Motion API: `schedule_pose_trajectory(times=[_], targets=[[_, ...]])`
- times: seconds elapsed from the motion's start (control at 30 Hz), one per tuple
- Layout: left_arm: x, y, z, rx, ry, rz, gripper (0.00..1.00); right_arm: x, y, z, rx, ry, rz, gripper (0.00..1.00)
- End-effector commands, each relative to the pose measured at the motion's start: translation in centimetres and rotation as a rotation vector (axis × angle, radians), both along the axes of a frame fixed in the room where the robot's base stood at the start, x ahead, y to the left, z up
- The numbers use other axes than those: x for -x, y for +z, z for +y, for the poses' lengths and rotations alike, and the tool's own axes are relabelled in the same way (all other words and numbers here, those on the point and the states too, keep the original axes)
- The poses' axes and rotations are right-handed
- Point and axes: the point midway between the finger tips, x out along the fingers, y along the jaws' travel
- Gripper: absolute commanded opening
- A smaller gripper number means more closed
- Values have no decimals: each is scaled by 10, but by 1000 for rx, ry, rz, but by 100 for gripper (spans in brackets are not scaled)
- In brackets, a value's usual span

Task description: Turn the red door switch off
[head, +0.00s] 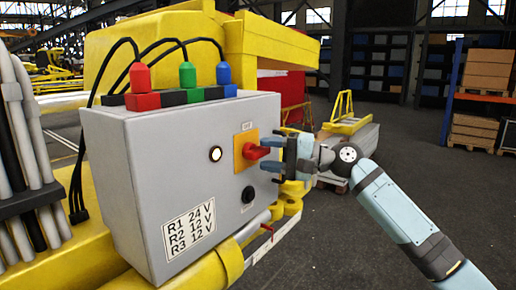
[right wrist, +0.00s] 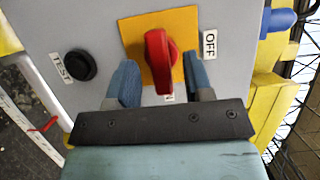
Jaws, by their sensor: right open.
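The red door switch (head: 257,151) is a red rotary handle on a yellow plate, on the front of a grey control box (head: 150,160). In the right wrist view the red handle (right wrist: 158,62) stands out from the yellow plate (right wrist: 186,30), with an OFF label (right wrist: 210,44) beside it. My right gripper (head: 272,153) is open at the switch. In the right wrist view its two blue fingers (right wrist: 160,82) are on either side of the handle, with gaps visible. My left gripper is not in view.
A black TEST button (head: 248,194) is below the switch, and a lit white round lamp (head: 215,154) is to its left. Red, green and blue plugs with black cables (head: 187,74) top the box. A yellow boom (head: 200,275) runs beneath. Open floor lies at right.

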Motion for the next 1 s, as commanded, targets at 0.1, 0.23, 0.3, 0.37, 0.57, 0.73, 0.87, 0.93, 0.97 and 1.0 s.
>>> schedule_pose_trajectory(times=[0.1, 0.23, 0.3, 0.37, 0.57, 0.73, 0.87, 0.93, 0.97, 1.0], targets=[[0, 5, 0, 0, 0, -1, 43, -4, 2, 16, 0, 1, 0, 47], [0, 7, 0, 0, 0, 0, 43, -6, 0, 24, 0, -1, 0, 47], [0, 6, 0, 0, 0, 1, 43, -7, 0, 27, 0, -1, -1, 47], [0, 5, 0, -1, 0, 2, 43, -7, 0, 27, 0, -1, -1, 47], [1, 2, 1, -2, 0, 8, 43, -7, -1, 27, 0, -1, -1, 47], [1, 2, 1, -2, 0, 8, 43, -7, 0, 27, 0, -1, -1, 18], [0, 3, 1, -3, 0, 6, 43, -7, 0, 27, 2, -1, -4, 18], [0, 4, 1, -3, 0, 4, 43, -7, 0, 27, 8, -1, -11, 17], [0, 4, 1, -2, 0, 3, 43, -7, 0, 27, 11, -1, -16, 17], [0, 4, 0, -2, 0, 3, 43, -7, 0, 27, 16, -1, -24, 17]])
